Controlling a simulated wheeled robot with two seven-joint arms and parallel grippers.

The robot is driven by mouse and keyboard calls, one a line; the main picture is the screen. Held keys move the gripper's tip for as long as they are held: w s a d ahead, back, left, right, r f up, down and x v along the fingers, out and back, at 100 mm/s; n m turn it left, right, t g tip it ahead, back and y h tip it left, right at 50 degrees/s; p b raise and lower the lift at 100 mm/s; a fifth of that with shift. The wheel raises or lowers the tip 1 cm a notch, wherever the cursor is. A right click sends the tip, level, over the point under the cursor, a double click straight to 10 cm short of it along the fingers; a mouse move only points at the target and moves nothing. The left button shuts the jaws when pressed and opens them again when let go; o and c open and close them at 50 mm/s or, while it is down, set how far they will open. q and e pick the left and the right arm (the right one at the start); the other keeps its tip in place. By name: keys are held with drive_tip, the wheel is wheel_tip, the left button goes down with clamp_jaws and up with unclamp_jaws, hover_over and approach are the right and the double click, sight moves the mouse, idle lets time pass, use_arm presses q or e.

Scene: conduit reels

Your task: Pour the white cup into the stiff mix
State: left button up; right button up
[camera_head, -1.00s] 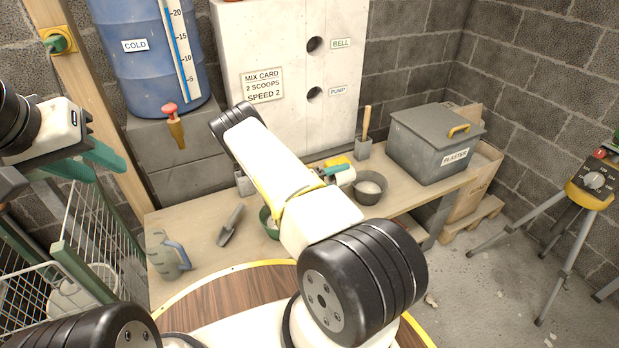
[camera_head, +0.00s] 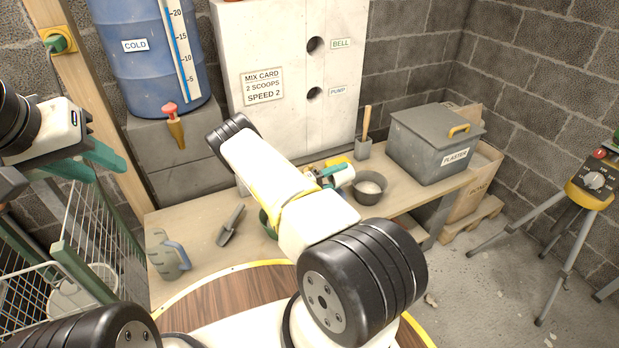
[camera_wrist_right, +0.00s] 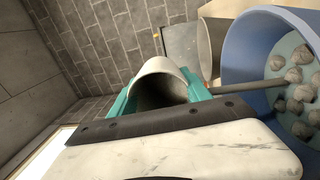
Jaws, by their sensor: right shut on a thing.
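My right gripper (camera_wrist_right: 160,98) is shut on the white cup (camera_wrist_right: 158,68), held between teal fingers. In the right wrist view the cup's open mouth shows a dark inside; no contents can be made out. In the head view the cup (camera_head: 343,178) shows just past my right forearm, above the bench. Beside it in the wrist view is a blue vessel (camera_wrist_right: 240,50) with pale lumps in a bluish-green inside, perhaps the stiff mix. A green bowl (camera_head: 266,222) is mostly hidden behind my right arm. My left gripper (camera_head: 97,168) is empty at the left, its fingers apart.
A grey bowl (camera_head: 370,187) with pale contents stands right of the cup, near the plaster box (camera_head: 425,145). A trowel (camera_head: 231,226) and a jug (camera_head: 167,255) lie or stand on the left of the bench (camera_head: 200,215). A blue drum (camera_head: 150,60) stands behind.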

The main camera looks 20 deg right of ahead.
drive_tip(key=shift+a+r+h, duration=0.2)
drive_tip(key=shift+r+h, duration=0.3)
drive_tip(key=shift+a+r+h, duration=0.15)
drive_tip(key=shift+r+h, duration=0.3)
drive_tip(key=shift+h, duration=0.05)
idle(0.8)
drive_tip(key=shift+s+a+r+t+h, duration=0.15)
drive_tip(key=shift+a+r+h, duration=0.15)
drive_tip(key=shift+r+h, duration=0.85)
drive_tip(key=shift+w+a+r+t+h, duration=0.15)
drive_tip(key=shift+a+r+h, duration=0.25)
drive_tip(key=shift+r, duration=1.45)
drive_tip(key=f+y, duration=0.1)
drive_tip(key=f, duration=0.1)
drive_tip(key=d+f+y, duration=0.1)
drive_tip(key=f, duration=0.1)
drive_tip(key=f+y, duration=0.2)
drive_tip(key=f, duration=0.1)
drive_tip(key=shift+d, duration=0.4)
